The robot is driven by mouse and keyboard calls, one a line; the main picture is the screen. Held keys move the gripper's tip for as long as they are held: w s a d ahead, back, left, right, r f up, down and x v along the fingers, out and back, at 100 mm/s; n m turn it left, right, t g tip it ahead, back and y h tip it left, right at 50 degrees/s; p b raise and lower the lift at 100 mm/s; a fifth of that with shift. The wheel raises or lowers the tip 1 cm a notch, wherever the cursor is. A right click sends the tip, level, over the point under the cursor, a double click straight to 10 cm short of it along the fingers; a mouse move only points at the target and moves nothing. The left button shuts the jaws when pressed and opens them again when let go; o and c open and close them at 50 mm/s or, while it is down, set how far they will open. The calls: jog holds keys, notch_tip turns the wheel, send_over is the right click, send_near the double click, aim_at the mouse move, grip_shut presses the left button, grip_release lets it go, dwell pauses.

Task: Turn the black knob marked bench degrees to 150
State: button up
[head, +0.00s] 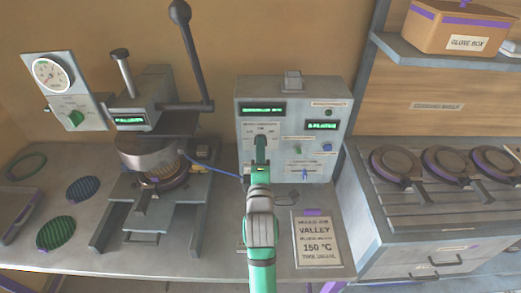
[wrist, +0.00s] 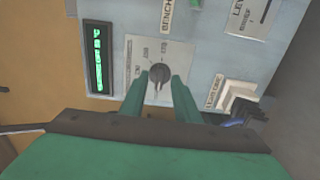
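The black knob (wrist: 158,72) sits on a pale dial plate (wrist: 165,55) with small scale marks, too blurred to read surely. In the wrist view my gripper (wrist: 160,83) has its two green fingers apart, one on each side of the knob, with a narrow gap showing around it. I cannot tell whether either fingertip touches it. In the head view my gripper (head: 261,143) is up against the front of the grey control box (head: 250,100) and hides the knob. Green displays (head: 263,110) glow on the box; their text is unreadable.
A plate press (head: 150,150) with a tall lever stands left of the box. A job card (head: 316,240) reading 150 °C lies on the bench in front. A blue knob (head: 304,173) is low on the box's right side. Round plates (head: 397,165) rest on a rack at right.

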jog(key=shift+w, duration=0.35)
grip_shut()
jog(key=m, duration=2.6)
jog(key=shift+f+m, duration=0.1)
jog(key=shift+m, duration=0.2)
dwell(0.3)
